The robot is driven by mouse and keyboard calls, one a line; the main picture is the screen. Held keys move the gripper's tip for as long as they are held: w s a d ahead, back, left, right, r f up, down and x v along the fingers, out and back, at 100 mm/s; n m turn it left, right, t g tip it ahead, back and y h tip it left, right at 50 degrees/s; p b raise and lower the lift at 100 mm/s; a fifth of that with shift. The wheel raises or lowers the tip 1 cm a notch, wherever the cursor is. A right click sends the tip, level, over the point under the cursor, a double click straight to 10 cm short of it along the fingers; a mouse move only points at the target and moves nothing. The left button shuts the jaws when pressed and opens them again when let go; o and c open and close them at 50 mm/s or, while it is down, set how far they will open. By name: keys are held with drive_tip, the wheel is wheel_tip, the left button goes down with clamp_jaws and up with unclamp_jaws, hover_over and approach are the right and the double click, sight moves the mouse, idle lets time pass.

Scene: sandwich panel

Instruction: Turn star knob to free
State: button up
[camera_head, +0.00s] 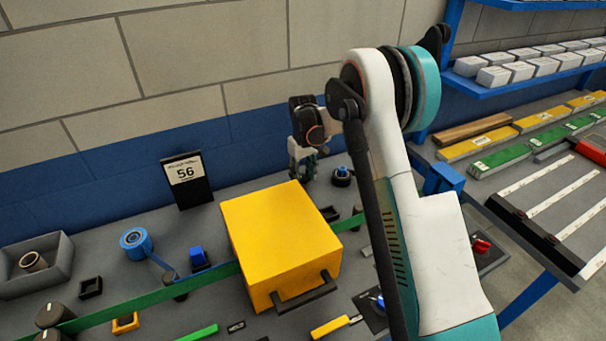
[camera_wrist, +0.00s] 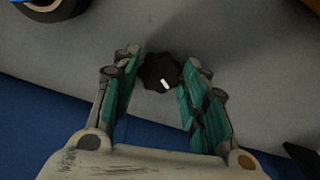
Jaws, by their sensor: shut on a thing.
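The star knob (camera_wrist: 157,71) is black with a lobed rim and a short white mark that points toward the lower right in the wrist view. My gripper (camera_wrist: 161,66) has its teal-padded fingers on either side of the knob and is shut on it. In the head view my gripper (camera_head: 302,172) reaches down to the panel behind the yellow box. The knob is hidden there by the fingers. The label or position marks around the knob cannot be read.
A large yellow box (camera_head: 275,235) with a dark handle stands just in front of my gripper. A black sign (camera_head: 187,180) reading 56 stands to the left. A small dark round fitting (camera_head: 342,177) is close to the right. A green strip (camera_head: 205,276) crosses the panel.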

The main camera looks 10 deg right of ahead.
sight(303, 177)
drive_tip(key=n, duration=0.7)
idle(0.7)
drive_tip(key=o, duration=1)
drive_tip(key=shift+o, duration=0.2)
drive_tip(key=shift+r, duration=0.1)
wheel_tip(303, 177, up, 12)
